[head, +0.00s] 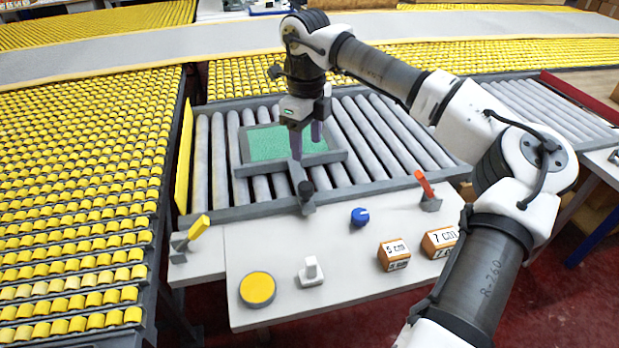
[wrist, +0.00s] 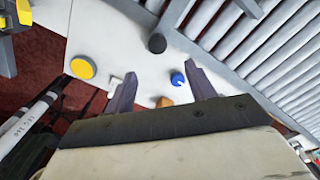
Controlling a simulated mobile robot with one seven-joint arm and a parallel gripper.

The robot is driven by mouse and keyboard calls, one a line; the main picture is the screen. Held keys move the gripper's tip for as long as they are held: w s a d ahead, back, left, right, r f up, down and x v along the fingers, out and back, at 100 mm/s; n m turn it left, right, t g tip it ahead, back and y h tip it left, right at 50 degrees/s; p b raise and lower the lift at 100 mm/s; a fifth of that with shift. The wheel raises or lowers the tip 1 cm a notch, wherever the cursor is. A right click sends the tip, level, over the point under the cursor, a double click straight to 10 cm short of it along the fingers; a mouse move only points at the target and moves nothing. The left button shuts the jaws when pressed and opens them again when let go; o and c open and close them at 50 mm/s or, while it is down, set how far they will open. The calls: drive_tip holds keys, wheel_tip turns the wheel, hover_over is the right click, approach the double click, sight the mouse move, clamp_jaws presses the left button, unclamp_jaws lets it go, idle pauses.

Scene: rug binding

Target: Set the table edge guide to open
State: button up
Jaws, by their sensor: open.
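A grey T-shaped bar (head: 328,158), which looks like the table edge guide, lies across the rollers along the near side of a green piece (head: 262,145). Its stem runs toward the white panel and ends in a black knob (head: 306,189). The black knob also shows in the wrist view (wrist: 157,43), beyond my fingertips. My gripper (head: 306,146) is above the bar, pointing down, and hides part of it and of the green piece. In the wrist view my gripper (wrist: 160,75) has its fingers wide apart with nothing between them. I cannot tell whether it touches the bar.
The white panel (head: 340,290) carries a yellow button (head: 258,289), a white switch (head: 311,270), a blue knob (head: 360,217) and two orange labelled blocks (head: 394,254). A yellow-handled lever (head: 197,229) stands left, a red-handled lever (head: 425,187) right. Yellow roller conveyors (head: 70,170) fill the left.

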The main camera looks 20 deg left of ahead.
sight(306, 185)
drive_tip(key=f, duration=0.4)
drive_tip(key=f+p, duration=0.1)
drive_tip(key=f, duration=0.3)
drive_tip(key=f+p, duration=0.1)
drive_tip(key=f, duration=0.4)
drive_tip(key=shift+s+a, duration=0.1)
drive_tip(key=shift+s, duration=0.15)
clamp_jaws()
